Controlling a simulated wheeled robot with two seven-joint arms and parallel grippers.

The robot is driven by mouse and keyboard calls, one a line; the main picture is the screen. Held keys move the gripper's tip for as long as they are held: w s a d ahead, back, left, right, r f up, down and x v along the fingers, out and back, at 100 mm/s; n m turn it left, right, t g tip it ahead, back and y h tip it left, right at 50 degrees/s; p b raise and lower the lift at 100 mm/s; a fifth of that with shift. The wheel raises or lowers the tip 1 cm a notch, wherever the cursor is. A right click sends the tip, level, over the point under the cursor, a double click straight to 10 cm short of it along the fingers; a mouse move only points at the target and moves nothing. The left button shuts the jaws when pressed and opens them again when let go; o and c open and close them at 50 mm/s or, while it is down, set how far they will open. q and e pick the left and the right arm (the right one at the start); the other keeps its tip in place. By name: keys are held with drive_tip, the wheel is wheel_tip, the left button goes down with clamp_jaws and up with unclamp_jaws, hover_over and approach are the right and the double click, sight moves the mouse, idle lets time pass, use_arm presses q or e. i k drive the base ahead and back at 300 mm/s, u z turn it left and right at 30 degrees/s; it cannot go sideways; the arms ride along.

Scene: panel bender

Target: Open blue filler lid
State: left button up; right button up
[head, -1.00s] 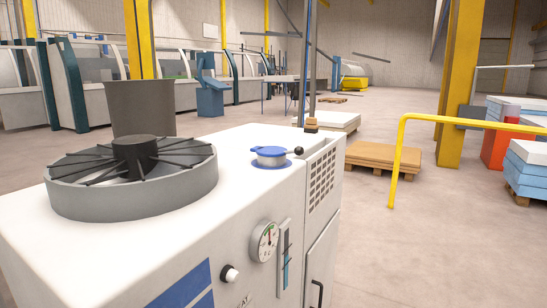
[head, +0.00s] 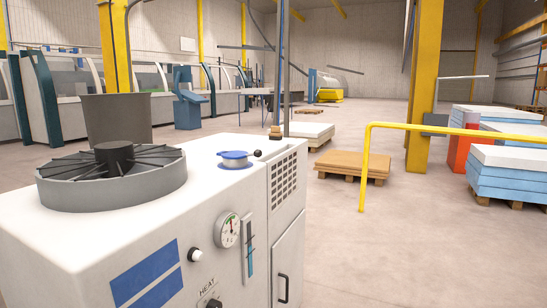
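The blue filler lid (head: 234,155) sits on the white top of the machine cabinet (head: 213,185), near its far right corner. It is a round cap on a short pale neck with a blue ring at its base. It looks closed. A small black ball (head: 257,153) is at the right of the lid; a link between them is hard to make out. Neither of my grippers shows in the head view.
A large round fan grille (head: 115,185) stands on the cabinet's left, with a grey bin-like cylinder (head: 115,120) behind it. The front has a gauge (head: 228,230) and a door handle (head: 284,288). A yellow rail (head: 363,180), pallets (head: 352,163) and blue-white stacks (head: 507,175) are at right. Open floor lies between.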

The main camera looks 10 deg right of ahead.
sight(234, 154)
drive_tip(key=z, duration=0.25)
drive_tip(key=i, duration=0.55)
drive_tip(key=z, duration=0.05)
drive_tip(key=k, duration=1.1)
drive_tip(key=z, duration=0.75)
drive_tip(key=i, duration=1.2)
drive_tip(key=u, duration=0.55)
